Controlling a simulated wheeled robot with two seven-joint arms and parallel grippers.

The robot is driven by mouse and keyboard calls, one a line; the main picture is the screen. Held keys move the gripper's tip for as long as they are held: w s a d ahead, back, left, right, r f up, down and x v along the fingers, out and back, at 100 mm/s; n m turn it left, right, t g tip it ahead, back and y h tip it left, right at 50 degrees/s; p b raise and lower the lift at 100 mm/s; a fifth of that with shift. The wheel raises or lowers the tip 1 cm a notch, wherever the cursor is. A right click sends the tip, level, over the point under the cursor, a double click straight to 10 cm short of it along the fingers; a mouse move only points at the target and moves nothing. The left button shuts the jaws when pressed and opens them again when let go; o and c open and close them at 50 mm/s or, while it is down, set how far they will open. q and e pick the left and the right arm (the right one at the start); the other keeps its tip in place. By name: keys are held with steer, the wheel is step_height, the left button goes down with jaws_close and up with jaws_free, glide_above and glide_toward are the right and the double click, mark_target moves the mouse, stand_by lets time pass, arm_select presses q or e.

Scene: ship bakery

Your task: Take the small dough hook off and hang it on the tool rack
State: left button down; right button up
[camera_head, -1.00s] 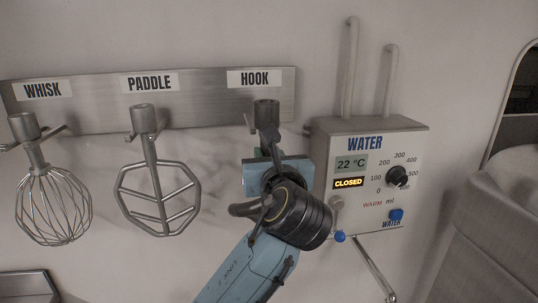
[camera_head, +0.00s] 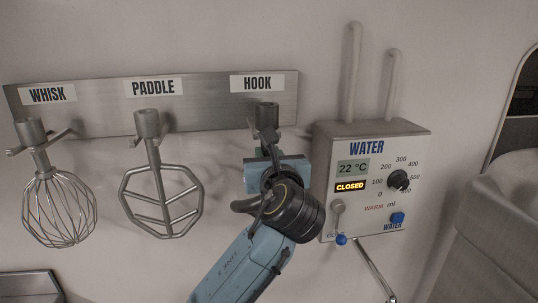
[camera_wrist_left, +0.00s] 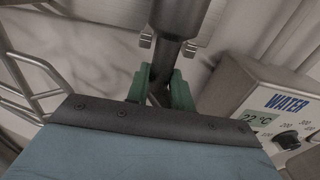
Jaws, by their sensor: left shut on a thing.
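The small dough hook is held upright by my left gripper (camera_head: 264,148), which is shut on its shaft. Its grey metal collar (camera_head: 266,113) shows above the gripper, in front of the tool rack (camera_head: 205,111) under the HOOK label. The wrist hides the hook's lower part. In the left wrist view, the green fingertips (camera_wrist_left: 160,88) close around the shaft (camera_wrist_left: 174,48), which stands between two short rack prongs. I cannot tell whether the collar bears on the prongs. My right gripper is out of view.
A paddle (camera_head: 153,166) and a wire whisk (camera_head: 58,210) hang at their labels on the left. A water dispenser (camera_head: 385,152) reading 22 °C and CLOSED is close to the right of my wrist, with pipes (camera_head: 352,75) above.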

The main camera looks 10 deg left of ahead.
arm_select(q)
steer(key=shift+w+a+r, duration=0.15)
steer(key=shift+w+a, duration=0.05)
steer(key=shift+w, duration=0.2)
stand_by(0.5)
steer(key=shift+w+a, duration=0.1)
steer(key=shift+w, duration=0.2)
steer(key=shift+w+a, duration=0.15)
steer(key=shift+w, duration=0.2)
steer(key=shift+w+a, duration=0.15)
steer(key=shift+w, duration=0.35)
steer(key=shift+f, duration=0.5)
stand_by(0.5)
